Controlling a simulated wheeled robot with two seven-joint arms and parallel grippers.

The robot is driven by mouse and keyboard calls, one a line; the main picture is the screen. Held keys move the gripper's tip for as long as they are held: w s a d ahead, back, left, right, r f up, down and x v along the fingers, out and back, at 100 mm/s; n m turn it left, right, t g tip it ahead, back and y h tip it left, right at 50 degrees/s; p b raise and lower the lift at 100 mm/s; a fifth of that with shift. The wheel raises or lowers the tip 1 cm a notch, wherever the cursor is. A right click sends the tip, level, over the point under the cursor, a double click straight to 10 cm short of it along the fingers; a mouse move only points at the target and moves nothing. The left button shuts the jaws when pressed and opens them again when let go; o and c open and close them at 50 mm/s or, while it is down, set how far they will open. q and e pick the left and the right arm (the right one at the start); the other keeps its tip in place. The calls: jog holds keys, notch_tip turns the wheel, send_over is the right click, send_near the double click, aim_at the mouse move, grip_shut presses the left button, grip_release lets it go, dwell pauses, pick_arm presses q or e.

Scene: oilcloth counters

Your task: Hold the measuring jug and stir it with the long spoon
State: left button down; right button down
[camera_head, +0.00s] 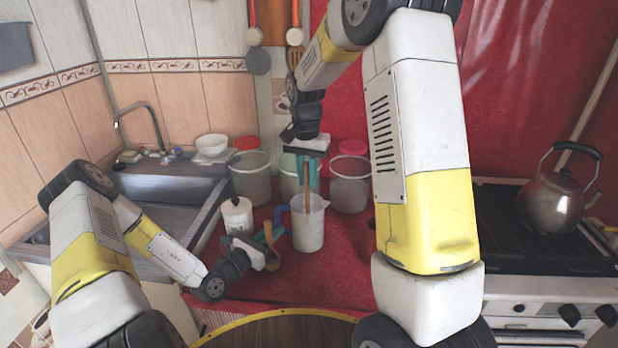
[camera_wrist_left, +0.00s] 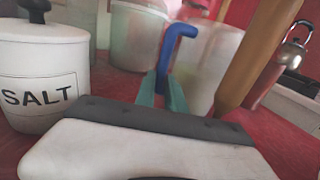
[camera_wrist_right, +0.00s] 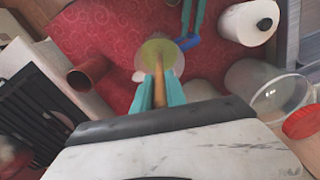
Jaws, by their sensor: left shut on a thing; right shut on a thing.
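The measuring jug (camera_head: 308,226) is a translucent white jug with a blue handle (camera_wrist_left: 176,42), upright on the red cloth. My left gripper (camera_head: 277,228) is shut on the handle; its teal fingers also show in the left wrist view (camera_wrist_left: 168,92). My right gripper (camera_head: 307,172) is above the jug, shut on the long wooden spoon (camera_head: 306,192). The spoon points down into the jug. In the right wrist view the spoon (camera_wrist_right: 160,66) enters the jug's yellow-green contents (camera_wrist_right: 157,52). Its lower end is hidden.
A white SALT canister (camera_wrist_left: 40,75) stands left of the jug. Clear tubs (camera_head: 251,180) (camera_head: 350,188) stand behind. A brown wooden piece (camera_wrist_left: 255,55) is close to my left gripper. The sink (camera_head: 165,188) is left; the stove with a kettle (camera_head: 553,203) is right.

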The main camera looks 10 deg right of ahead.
pick_arm(q)
jog(key=shift+f, duration=0.1)
pick_arm(e)
notch_tip(320, 180, up, 19)
jog(key=shift+f, duration=0.2)
dwell(1.4)
dwell(0.7)
pick_arm(q)
jog(key=c, duration=1.3)
grip_release()
jog(key=v, duration=1.2)
